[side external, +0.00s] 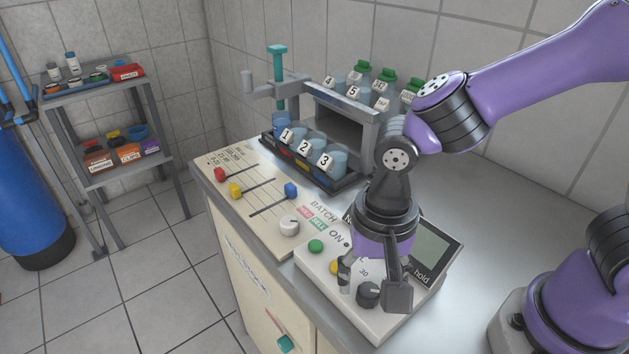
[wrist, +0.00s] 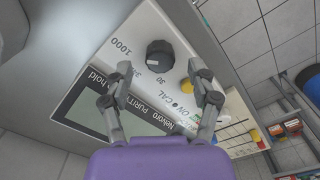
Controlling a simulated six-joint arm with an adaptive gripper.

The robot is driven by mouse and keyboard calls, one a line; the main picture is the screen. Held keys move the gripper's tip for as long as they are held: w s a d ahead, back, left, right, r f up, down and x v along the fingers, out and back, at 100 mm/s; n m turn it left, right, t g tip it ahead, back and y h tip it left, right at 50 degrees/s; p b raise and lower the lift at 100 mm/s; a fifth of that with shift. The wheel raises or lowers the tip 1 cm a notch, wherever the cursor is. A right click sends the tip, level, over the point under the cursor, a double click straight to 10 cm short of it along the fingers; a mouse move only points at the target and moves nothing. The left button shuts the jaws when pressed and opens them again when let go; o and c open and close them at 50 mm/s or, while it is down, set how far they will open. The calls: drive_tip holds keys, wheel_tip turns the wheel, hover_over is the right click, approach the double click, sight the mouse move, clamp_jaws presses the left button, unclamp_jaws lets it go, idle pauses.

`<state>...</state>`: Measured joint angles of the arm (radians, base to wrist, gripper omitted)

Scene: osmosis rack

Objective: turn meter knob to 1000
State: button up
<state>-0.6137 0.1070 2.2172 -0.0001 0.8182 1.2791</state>
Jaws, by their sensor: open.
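The meter knob (side external: 368,294) is a round black dial on the front of the white purity meter (side external: 375,322). In the wrist view the knob (wrist: 160,58) is whole and uncovered, with the printed marks 1000 and 30 near it. I cannot make out clearly where its pointer aims. My gripper (wrist: 158,75) is open and empty, its fingers apart on either side of the knob's line in the wrist view. In the side view my gripper (side external: 371,285) is over the meter, close to the knob. Contact does not show.
The slider panel (side external: 250,190) and numbered beakers (side external: 304,147) stand to the left. The counter right of the meter is clear.

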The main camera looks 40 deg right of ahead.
sight(369, 291)
wheel_tip(369, 291, up, 10)
idle(0.3)
drive_tip(key=d+r+n+t, duration=0.1)
drive_tip(key=d+n+t, duration=0.4)
drive_tip(key=d, duration=0.9)
drive_tip(key=n, duration=0.2)
drive_tip(key=shift+d+r+n+t, duration=0.2)
drive_tip(key=shift+r+n+t, duration=0.05)
drive_tip(key=shift+n+t, duration=0.05)
